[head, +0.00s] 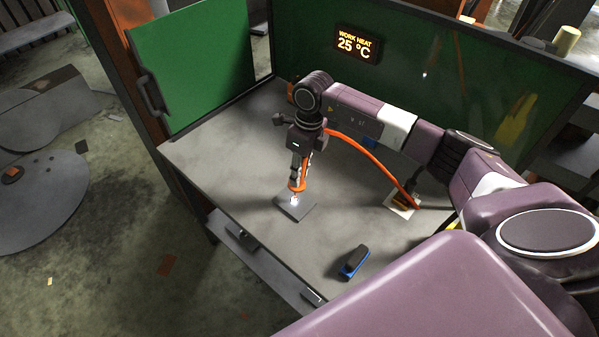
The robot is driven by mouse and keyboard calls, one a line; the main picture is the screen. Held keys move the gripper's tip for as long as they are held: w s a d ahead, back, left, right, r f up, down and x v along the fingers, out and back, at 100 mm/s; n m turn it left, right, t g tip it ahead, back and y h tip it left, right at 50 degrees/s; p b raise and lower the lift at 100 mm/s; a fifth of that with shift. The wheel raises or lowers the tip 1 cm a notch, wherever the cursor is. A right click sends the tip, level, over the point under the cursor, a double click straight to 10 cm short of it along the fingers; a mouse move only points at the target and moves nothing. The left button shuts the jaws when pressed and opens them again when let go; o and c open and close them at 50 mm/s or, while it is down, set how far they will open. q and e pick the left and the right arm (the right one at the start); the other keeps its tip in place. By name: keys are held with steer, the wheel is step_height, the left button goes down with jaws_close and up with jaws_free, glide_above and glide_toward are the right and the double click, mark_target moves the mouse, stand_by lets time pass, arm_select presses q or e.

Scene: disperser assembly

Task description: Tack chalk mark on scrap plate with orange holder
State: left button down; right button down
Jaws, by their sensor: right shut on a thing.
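My right gripper (303,154) points down over the table and is shut on the orange electrode holder (298,184). An orange cable runs from the holder back to the right. The scrap plate (294,211) is a small dark square lying flat on the table. A bright white glow shows at the holder's lower tip, on or just above the middle of the plate. The glow hides the exact contact and any chalk mark. My left gripper is not in the head view.
The grey table (225,160) has green screens (195,62) behind it. A sign (358,44) reads "WORK HEAT 25 °C". A blue and black tool (354,262) lies at front right. A pale square pad (399,206) lies under the cable's end. The table's left part is clear.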

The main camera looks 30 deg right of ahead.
steer(key=shift+w+r+p, duration=0.1)
steer(key=shift+r+p, duration=0.45)
steer(key=shift+r, duration=0.25)
steer(key=shift+r+p, duration=2.2)
steer(key=shift+r, duration=1.55)
